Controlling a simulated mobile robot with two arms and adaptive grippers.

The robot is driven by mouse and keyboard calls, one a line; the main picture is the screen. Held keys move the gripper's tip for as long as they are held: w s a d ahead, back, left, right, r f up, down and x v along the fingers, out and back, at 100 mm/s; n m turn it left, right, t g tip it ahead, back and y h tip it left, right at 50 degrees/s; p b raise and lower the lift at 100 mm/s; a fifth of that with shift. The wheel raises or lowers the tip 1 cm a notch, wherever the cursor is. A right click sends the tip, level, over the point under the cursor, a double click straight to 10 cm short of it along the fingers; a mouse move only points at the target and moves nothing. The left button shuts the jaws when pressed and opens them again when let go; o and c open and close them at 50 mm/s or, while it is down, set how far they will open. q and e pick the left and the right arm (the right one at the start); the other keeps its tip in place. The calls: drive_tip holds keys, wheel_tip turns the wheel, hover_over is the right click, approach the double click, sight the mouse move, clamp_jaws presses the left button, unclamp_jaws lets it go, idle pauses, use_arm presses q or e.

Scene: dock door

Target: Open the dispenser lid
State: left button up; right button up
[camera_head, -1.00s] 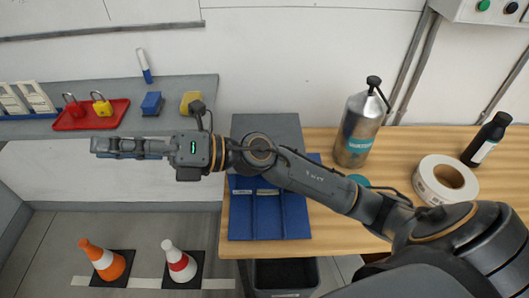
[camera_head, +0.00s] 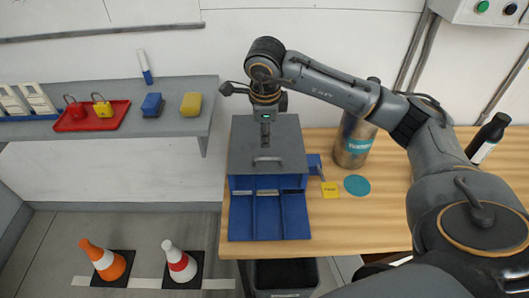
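My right gripper (camera_head: 265,144) points down over the middle of the lid, just behind the handle. Its fingers look narrow and close together from here, so I cannot tell whether they are open or shut, or whether they touch the lid. My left gripper is not in view.
A steel bottle (camera_head: 354,142) stands on the bench right of the dispenser, partly behind my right arm. A shelf (camera_head: 180,124) is on the left.

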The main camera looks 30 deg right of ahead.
drive_tip(key=p, duration=0.1)
hover_over(265, 167)
wheel_tip(265, 167, down, 10)
drive_tip(key=shift+f, duration=0.1)
clamp_jaws()
